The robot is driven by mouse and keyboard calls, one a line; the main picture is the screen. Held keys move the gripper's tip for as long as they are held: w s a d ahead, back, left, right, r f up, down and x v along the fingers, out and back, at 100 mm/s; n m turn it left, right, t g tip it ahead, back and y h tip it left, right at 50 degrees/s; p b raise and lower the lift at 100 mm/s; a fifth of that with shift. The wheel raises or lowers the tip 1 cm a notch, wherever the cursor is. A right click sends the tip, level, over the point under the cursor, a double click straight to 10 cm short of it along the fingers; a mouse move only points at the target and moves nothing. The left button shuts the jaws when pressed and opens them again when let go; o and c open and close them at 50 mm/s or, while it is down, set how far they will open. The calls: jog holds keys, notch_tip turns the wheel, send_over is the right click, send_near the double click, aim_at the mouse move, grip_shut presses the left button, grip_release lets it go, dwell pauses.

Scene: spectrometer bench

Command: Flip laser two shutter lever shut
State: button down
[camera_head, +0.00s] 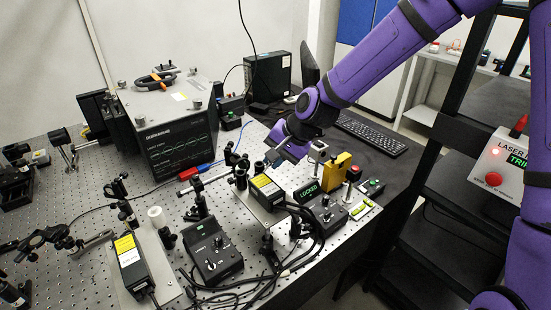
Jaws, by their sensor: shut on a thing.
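My gripper (272,159) reaches down from the upper right to the back end of a small laser with a yellow label (266,188). It is shut on a small part there, which looks like the shutter lever; the fingers and the small scale hide most of it. I cannot tell the lever's angle. A second laser with a yellow label (128,252) lies on a plate at the lower left, apart from my gripper.
A control box (213,252) stands between the lasers. A box reading LOCKED (308,189), a yellow block (340,173) and a knob box (326,213) crowd the right laser. Cables run in front. A large instrument (176,128) stands behind; a keyboard (371,132) lies right.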

aim_at(261, 167)
jog(key=shift+s+a+r+n+t+h, duration=0.25)
jog(key=shift+s+a+t+h, duration=0.2)
jog(key=shift+h, duration=0.35)
jog(key=shift+s+a+r+n+t+h, duration=0.1)
jog(key=shift+s+a+n+t+h, duration=0.15)
jog(key=shift+s+a+t+h, duration=0.4)
jog(key=shift+s+a+r+n+t+h, duration=0.15)
jog(key=shift+a+n+t+h, duration=0.25)
jog(key=shift+h, duration=0.45)
jog(key=shift+s+a+r+n+t+h, duration=0.1)
jog(key=shift+a+t+h, duration=0.1)
jog(key=shift+t+h, duration=0.5)
jog(key=shift+w+a+r+h, duration=0.15)
jog(key=shift+a+r+h, duration=0.05)
jog(key=shift+r+h, duration=0.2)
jog(key=c, duration=1.1)
grip_release()
jog(key=shift+f, duration=0.1)
jog(key=v, duration=1)
jog(key=shift+s+r, duration=0.2)
jog(key=shift+s, duration=0.25)
jog(key=shift+d, duration=0.15)
